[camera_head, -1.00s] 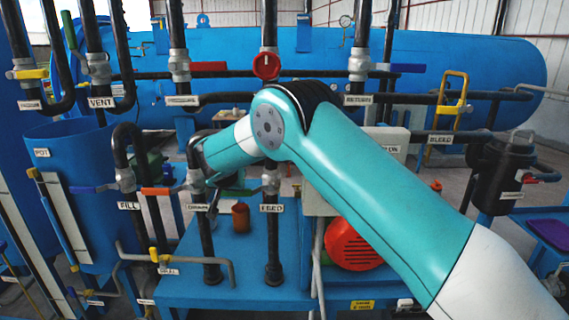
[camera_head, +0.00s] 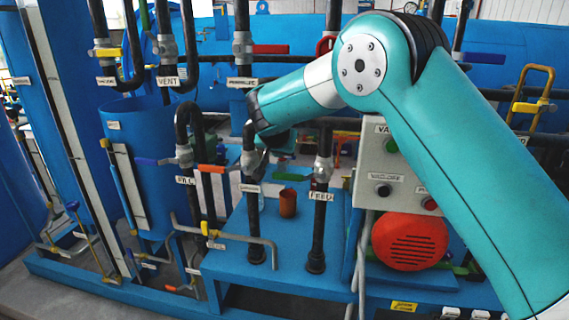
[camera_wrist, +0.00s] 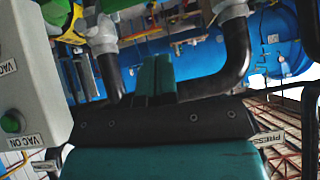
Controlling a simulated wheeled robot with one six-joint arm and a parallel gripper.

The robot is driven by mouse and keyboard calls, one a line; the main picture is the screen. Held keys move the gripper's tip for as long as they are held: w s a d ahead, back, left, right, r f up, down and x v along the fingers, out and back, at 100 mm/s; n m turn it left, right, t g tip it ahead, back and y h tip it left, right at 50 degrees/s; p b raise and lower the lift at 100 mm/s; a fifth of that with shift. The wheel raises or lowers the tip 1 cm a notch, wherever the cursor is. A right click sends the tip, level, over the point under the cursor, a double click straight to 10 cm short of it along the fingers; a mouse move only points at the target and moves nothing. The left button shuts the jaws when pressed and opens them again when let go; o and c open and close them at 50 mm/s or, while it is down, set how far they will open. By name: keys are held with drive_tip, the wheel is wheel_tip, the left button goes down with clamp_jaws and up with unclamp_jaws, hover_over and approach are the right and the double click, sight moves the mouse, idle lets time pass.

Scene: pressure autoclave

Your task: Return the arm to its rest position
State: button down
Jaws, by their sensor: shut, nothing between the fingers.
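My gripper (camera_wrist: 155,72) shows in the wrist view as two teal fingers close together, with nothing between them. Dark pipes and the blue tank stand beyond the fingers, and no contact shows. In the head view my teal arm rises from the lower right to a raised elbow. Its forearm reaches left and ends near the pipes above the blue bench. The fingers cannot be made out there.
The FEED pipe (camera_head: 321,215), drain pipe (camera_head: 252,210) and brown cup (camera_head: 288,203) stand on the blue bench (camera_head: 290,255). A blue vessel (camera_head: 140,150) is left; open floor shows lower left.

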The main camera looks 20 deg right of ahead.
drive_tip(key=s+a+r+n+g+y, duration=0.1)
drive_tip(key=s+n+g+y, duration=0.2)
drive_tip(key=s, duration=2)
drive_tip(key=s+a+r+n+g+y+b, duration=0.1)
drive_tip(key=s+n+g+y, duration=0.3)
drive_tip(key=s+n, duration=0.6)
drive_tip(key=s+g, duration=0.1)
drive_tip(key=s, duration=1.2)
drive_tip(key=shift+s+r, duration=0.15)
drive_tip(key=shift+r, duration=0.15)
